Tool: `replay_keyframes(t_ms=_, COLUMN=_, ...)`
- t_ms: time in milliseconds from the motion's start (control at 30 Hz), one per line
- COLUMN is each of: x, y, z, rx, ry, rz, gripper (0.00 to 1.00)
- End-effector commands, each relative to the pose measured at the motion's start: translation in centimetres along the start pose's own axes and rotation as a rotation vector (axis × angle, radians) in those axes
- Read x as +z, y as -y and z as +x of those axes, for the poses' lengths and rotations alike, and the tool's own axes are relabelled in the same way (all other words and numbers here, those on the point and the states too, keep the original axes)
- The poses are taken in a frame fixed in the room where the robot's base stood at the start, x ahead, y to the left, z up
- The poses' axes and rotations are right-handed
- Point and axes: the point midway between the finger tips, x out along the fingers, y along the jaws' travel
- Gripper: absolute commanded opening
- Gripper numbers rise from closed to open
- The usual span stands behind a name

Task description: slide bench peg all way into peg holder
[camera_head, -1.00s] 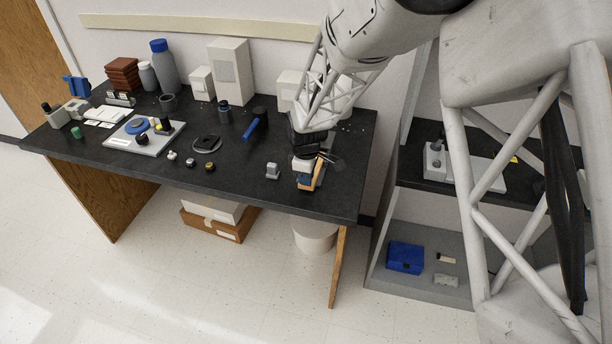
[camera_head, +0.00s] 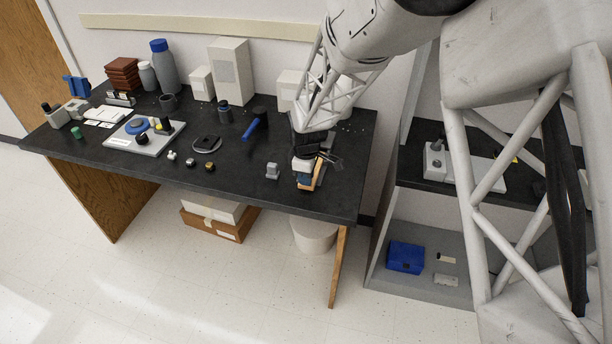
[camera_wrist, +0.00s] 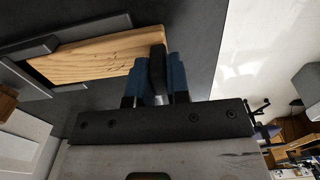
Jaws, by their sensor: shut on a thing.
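The bench peg (camera_wrist: 95,56) is a flat, pale wooden wedge, lying across the upper left of the wrist view. Dark bars of the peg holder (camera_wrist: 32,48) lie along its left part, and the peg's left part sits between them. Much of the peg's length shows outside the bars at the right. My gripper (camera_wrist: 158,80) has blue fingers, closed on the dark, shaded right end of the peg. In the head view, my gripper (camera_head: 304,181) is low at the bench's front right, with the orange-brown peg (camera_head: 318,172) beside it. The holder is mostly hidden there.
The black bench top (camera_head: 240,185) has its front edge close to my gripper. A small grey block (camera_head: 272,170) stands to the left, and a blue-handled hammer (camera_head: 256,125) lies farther back. White boxes (camera_head: 230,72) stand at the back.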

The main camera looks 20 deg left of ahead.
Motion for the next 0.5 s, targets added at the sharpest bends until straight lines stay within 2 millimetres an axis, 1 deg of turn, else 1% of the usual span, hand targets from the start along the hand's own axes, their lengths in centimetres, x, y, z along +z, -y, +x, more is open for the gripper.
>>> replay_keyframes(t_ms=500, x=-0.02, y=-0.58, z=-0.03, rx=0.001, ry=0.000, rz=0.000, gripper=0.00)
